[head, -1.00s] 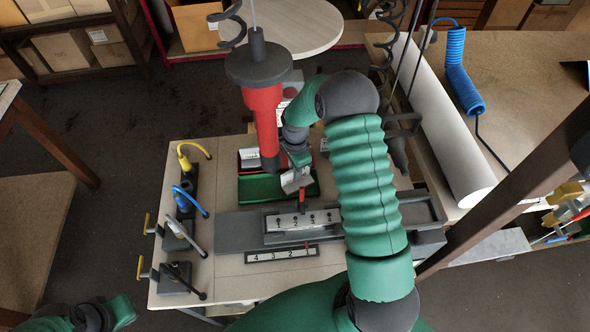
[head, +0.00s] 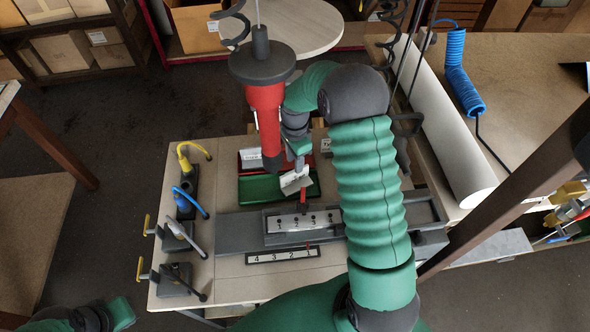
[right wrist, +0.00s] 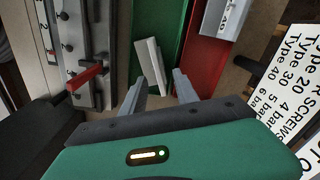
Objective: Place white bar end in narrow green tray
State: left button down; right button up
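The narrow green tray (head: 258,188) lies on the work table, in front of a red tray (head: 248,154). The white bar end (head: 294,182) sits tilted at the green tray's right half. In the right wrist view the bar end (right wrist: 152,64) shows against the green tray (right wrist: 172,22), near its left edge; I cannot tell whether it touches the floor or the rim. My right gripper (right wrist: 158,84) is open, its fingers apart on either side of the bar end's near end, with gaps. My left gripper (head: 122,312) is at the bottom left, mostly cut off, away from the trays.
A red hanging tool (head: 265,115) hangs just left of my right arm. A grey fixture (head: 240,228) with a numbered plate and small red lever lies in front of the trays. A grey piece marked 40 (right wrist: 221,18) lies in the red tray. Several clamps stand on the left.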

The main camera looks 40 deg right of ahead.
notch_tip(320, 180, up, 6)
jog(key=shift+f, duration=0.1)
dwell(1.3)
